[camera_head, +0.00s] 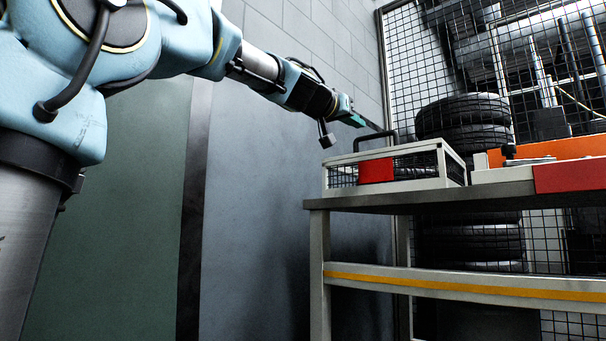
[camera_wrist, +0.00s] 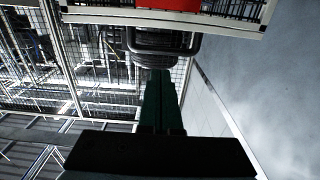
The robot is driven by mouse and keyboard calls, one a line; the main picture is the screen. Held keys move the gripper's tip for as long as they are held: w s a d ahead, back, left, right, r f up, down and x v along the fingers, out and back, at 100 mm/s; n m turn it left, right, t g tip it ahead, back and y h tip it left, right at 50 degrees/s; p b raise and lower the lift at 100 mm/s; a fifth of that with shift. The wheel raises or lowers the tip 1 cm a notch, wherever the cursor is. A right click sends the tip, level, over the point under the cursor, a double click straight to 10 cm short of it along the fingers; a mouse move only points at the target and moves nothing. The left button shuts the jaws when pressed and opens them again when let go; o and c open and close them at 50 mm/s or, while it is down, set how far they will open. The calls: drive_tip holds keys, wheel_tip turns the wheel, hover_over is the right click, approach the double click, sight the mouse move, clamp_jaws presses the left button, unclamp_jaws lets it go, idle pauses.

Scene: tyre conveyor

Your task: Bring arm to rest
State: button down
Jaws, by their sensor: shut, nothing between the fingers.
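My gripper (camera_head: 372,127) is at the end of my light blue arm, stretched out to the right in the head view. Its thin fingers are shut and empty, near the black handle of a cream basket (camera_head: 448,166) with mesh sides and a red panel. I cannot tell whether the fingertips touch the handle. In the wrist view my gripper (camera_wrist: 160,75) shows as dark green fingers close together, pointing towards the handle, and the basket's pale edge (camera_wrist: 150,17) is at the top.
The basket stands on the left end of a table (camera_head: 400,202) with a lower yellow-striped rail. Stacked tyres (camera_head: 464,120) stand behind it by a mesh fence (camera_head: 405,60). An orange and red part (camera_head: 570,178) lies to the right. The grey wall (camera_head: 255,200) is behind my arm.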

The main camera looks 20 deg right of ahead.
drive_tip(key=w+a+f+n+g+y+p, duration=0.1)
drive_tip(key=w+a+f+n+y+p, duration=0.35)
drive_tip(key=a+f, duration=0.65)
drive_tip(key=w+a+f+n+y+p, duration=0.2)
drive_tip(key=w+a+f+y+p, duration=0.45)
drive_tip(key=f, duration=0.75)
drive_tip(key=s+a+f+n+g+y+p, duration=0.1)
drive_tip(key=s+a+f+g+p, duration=0.15)
drive_tip(key=a+f, duration=0.4)
drive_tip(key=s+a+f+n+g+y+p, duration=0.1)
drive_tip(key=s+a+f+y+p, duration=0.2)
drive_tip(key=a, duration=0.7)
drive_tip(key=s+a+f+n+g+p, duration=0.3)
drive_tip(key=s+a+f+p, duration=0.25)
drive_tip(key=s+a, duration=0.65)
wheel_tip(320, 180, up, 37)
drive_tip(key=s+d+p, duration=0.1)
drive_tip(key=p, duration=3.6)
drive_tip(key=shift+s+y, duration=0.15)
drive_tip(key=shift+y, duration=0.25)
drive_tip(key=shift+d, duration=0.15)
